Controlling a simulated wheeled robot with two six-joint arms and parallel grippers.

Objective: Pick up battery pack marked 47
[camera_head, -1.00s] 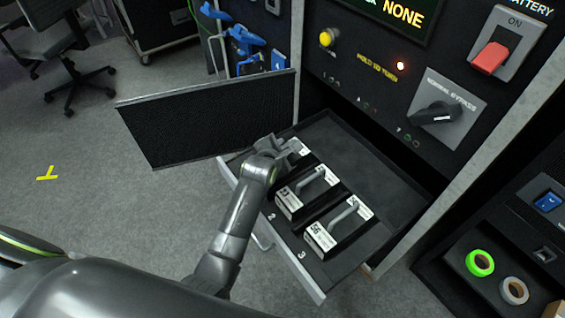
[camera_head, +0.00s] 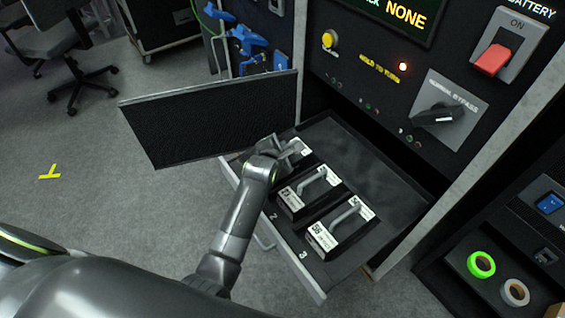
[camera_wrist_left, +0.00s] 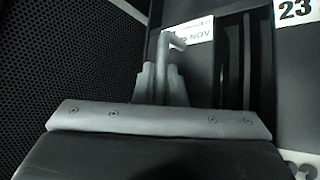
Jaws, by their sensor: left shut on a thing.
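An open drawer (camera_head: 385,205) holds three dark battery packs with white labels and grey handles. My left gripper (camera_head: 280,150) is at the pack farthest from the front-right corner. It is shut on the grey handle of this battery pack, whose label (camera_head: 301,148) partly shows in the head view. In the left wrist view, the fingers (camera_wrist_left: 164,78) close around the handle, and the label (camera_wrist_left: 190,32) reads "NOV"; its number is hidden. The middle pack (camera_head: 309,190) is marked 23 in the wrist view. The third pack (camera_head: 340,228) seems marked 56. My right gripper is not in view.
A dark mesh panel (camera_head: 210,118) stands just left of the drawer, close to my left gripper. The cabinet front with a red switch (camera_head: 492,58) and a rotary knob (camera_head: 437,115) rises behind. Tape rolls (camera_head: 481,264) lie at the right.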

